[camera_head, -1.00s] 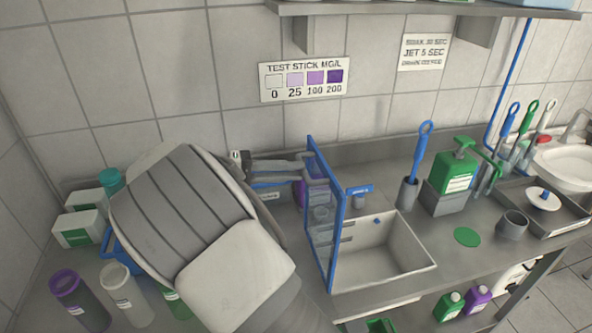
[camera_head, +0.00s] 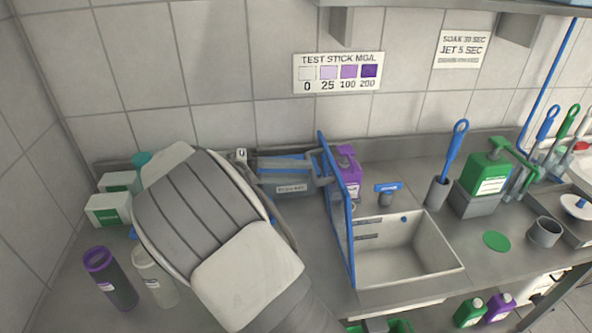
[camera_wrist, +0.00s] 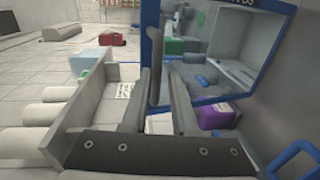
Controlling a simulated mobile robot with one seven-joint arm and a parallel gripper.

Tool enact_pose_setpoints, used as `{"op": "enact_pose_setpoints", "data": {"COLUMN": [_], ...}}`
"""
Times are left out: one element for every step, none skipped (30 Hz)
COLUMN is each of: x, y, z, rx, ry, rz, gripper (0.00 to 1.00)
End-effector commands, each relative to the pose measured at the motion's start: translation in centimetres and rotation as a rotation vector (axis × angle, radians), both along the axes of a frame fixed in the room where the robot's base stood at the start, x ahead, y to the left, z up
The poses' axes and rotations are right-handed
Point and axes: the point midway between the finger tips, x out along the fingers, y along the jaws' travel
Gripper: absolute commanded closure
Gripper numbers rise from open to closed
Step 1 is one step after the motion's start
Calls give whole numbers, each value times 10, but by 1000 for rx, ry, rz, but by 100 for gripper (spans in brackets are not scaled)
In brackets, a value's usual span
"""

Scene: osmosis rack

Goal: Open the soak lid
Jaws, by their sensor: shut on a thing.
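The soak lid (camera_head: 338,210) is a clear panel in a blue frame. It stands up along the left edge of the soak basin (camera_head: 408,262), seen nearly edge-on in the head view. The basin is uncovered and looks empty. My gripper (camera_head: 318,162) is at the lid's upper left side, partly hidden behind my arm. In the wrist view the lid (camera_wrist: 212,103) fills the upper middle and right. My gripper (camera_wrist: 160,95) is shut there on a grey upright piece at the lid's left frame, which looks like its handle.
A blue brush in a holder (camera_head: 437,192) and a green pump bottle (camera_head: 487,172) stand to the right. Bottles (camera_head: 110,278) stand at left.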

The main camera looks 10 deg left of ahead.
Motion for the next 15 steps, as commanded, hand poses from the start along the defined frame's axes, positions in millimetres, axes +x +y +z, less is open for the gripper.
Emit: {"op": "enact_pose_setpoints", "data": {"x": [-3, -3, -3, -3, -3, -3, -3, -3, -3, -3, -3, -3, -3, -3, -3], "y": [-3, -3, -3, -3, -3, -3, -3, -3, -3, -3, -3, -2, -2, -2, -2], "z": [-19, -19, -19, -19, -19, -18, -18, -18, -17, -17, -16, -16, -16, -16, -15], "rx": [9, 9, 9, 8, 7, 8, 8, 8, 8, 9, 9, 9, 9, 9, 9], "ry": [34, 34, 34, 33, 33, 33, 32, 31, 31, 31, 31, 31, 30, 30, 30], "rz": [-10, -10, -10, -10, -10, -10, -9, -9, -9, -9, -9, -9, -9, -9, -8], "gripper": [100, 100, 69, 64, 58, 53, 53, 53, 53, 53, 53, 53, 53, 53, 53]}}
